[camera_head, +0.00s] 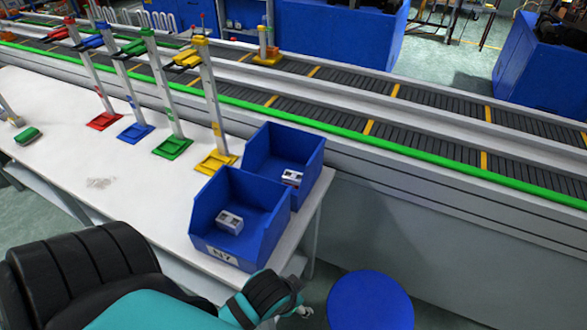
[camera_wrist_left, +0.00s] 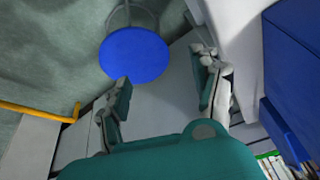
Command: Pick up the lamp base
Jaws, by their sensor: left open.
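A small pale grey block (camera_head: 230,222), possibly the lamp base, lies in the front blue bin (camera_head: 222,256). A similar block (camera_head: 291,178) lies in the rear blue bin (camera_head: 313,172). I cannot tell for certain which part is the lamp base. My left gripper (camera_head: 287,303) is outside the front bin, beyond the table edge and low at its right. In the left wrist view the left gripper (camera_wrist_left: 166,78) is open, its two fingers apart with nothing between them. My right gripper is in no view.
Red (camera_head: 105,120), blue (camera_head: 135,132), green (camera_head: 172,147) and yellow (camera_head: 216,161) stands line the white table (camera_head: 70,155). A conveyor (camera_head: 340,97) runs behind. A blue round stool (camera_head: 370,300) is beside the gripper and shows in the wrist view (camera_wrist_left: 135,55).

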